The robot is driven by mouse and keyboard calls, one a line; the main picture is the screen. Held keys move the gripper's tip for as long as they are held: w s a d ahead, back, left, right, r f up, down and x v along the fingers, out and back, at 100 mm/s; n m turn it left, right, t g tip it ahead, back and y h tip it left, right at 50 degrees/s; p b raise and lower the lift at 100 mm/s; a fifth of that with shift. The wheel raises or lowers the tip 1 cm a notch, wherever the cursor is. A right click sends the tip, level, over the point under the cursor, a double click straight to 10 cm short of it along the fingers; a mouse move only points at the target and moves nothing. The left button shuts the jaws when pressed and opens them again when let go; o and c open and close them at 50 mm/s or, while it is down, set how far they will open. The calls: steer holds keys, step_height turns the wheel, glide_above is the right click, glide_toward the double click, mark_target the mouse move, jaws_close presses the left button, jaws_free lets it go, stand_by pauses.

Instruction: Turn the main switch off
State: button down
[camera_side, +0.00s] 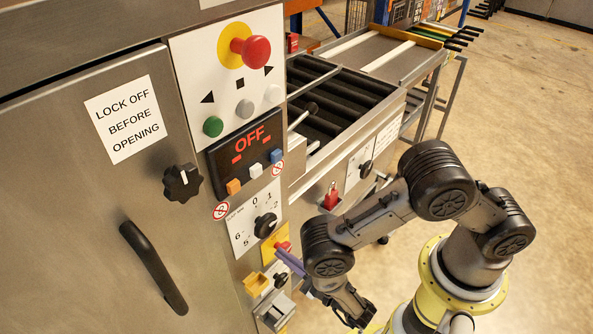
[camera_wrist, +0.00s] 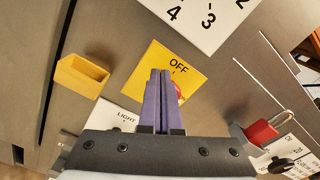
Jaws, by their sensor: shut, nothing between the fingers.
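The main switch appears to be the red knob (camera_side: 284,247) on a yellow plate (camera_side: 268,242) low on the steel control panel. In the wrist view the yellow plate (camera_wrist: 148,82) carries the word OFF at its top, and the red knob (camera_wrist: 179,92) is mostly hidden behind my fingers. The knob's angle cannot be read. My gripper (camera_side: 281,255) has purple fingers, shut together with nothing between them. In the wrist view the fingertips (camera_wrist: 160,73) overlap the plate just left of the visible red. Whether they touch the knob cannot be told.
Above the plate is a numbered dial (camera_side: 265,225). An open yellow box (camera_wrist: 82,78) juts out left of the plate, with a LIGHT plate (camera_wrist: 122,118) below. A red padlock (camera_wrist: 262,132) hangs to the right. A display (camera_side: 247,150) reads OFF.

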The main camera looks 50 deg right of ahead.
steer(key=shift+a+f, duration=0.2)
steer(key=shift+f, duration=0.2)
stand_by(0.3)
steer(key=shift+a+r, duration=0.3)
steer(key=shift+a, duration=0.1)
steer(key=s, duration=0.6)
steer(key=shift+w+d+r, duration=0.2)
steer(key=shift+w+d, duration=0.35)
steer(key=shift+w, duration=0.45)
steer(key=shift+w+d+r, duration=0.25)
steer(key=shift+w+d, duration=0.25)
steer(key=shift+w, duration=0.5)
steer(key=shift+w+d+r, duration=0.2)
steer(key=shift+w+d, duration=0.35)
steer(key=shift+w, duration=0.45)
